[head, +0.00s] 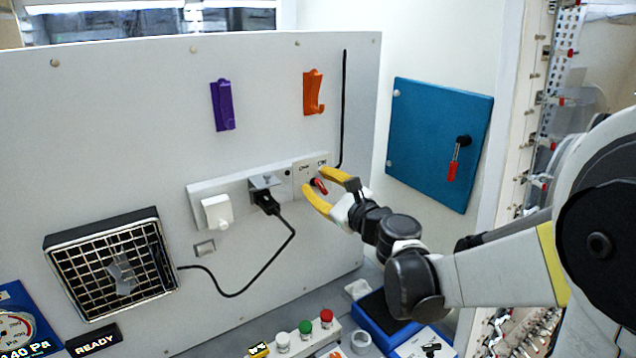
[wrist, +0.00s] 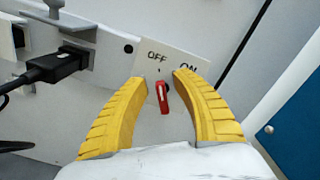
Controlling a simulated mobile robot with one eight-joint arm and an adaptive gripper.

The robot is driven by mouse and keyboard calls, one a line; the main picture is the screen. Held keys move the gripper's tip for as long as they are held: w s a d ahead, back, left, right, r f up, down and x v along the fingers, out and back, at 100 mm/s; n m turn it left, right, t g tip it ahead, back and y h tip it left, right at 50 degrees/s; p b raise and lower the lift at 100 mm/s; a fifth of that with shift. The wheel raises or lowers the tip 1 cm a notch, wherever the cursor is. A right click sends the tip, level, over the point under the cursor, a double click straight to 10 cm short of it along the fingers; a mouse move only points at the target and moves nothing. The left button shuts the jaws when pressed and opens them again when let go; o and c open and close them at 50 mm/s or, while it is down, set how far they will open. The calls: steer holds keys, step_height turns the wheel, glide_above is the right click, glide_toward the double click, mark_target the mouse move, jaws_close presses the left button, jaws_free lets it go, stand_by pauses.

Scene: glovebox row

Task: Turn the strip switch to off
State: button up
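The strip switch is a red knob (head: 320,186) on the right end plate of the white power strip, below the printed words OFF and ON. In the wrist view the red knob (wrist: 163,99) stands nearly upright, its upper end pointing towards OFF, with ON to the upper right. My gripper (head: 316,180) is open, its yellow fingers on either side of the knob. In the wrist view my gripper (wrist: 161,77) shows clear gaps between both fingers and the knob. The fingers look apart from the knob; their exact distance from the plate is unclear.
A black plug (head: 266,201) with a cable sits in the strip left of the switch, beside a white plug (head: 217,211). A black cable (head: 343,110) rises at the right. Purple (head: 223,106) and orange (head: 313,93) hooks are above. A blue door (head: 438,140) is to the right.

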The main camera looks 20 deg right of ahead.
steer(key=v, duration=1.2)
stand_by(0.4)
steer(key=s+a+f+n+g+b, duration=0.4)
steer(key=f+n, duration=0.4)
steer(key=s+a+f+n+g+b, duration=0.3)
steer(key=s+a+f+n+b, duration=0.15)
steer(key=f+n, duration=0.3)
steer(key=s+d+f+n+g+h+b, duration=0.3)
steer(key=s+d+f+n+h, duration=0.2)
steer(key=s+f+n, duration=0.3)
steer(key=s+n, duration=0.1)
steer(key=n, duration=0.1)
steer(key=shift+s+d+f+n+h+b, duration=0.3)
steer(key=shift+s+d+n+b, duration=0.05)
steer(key=shift+d+b, duration=0.05)
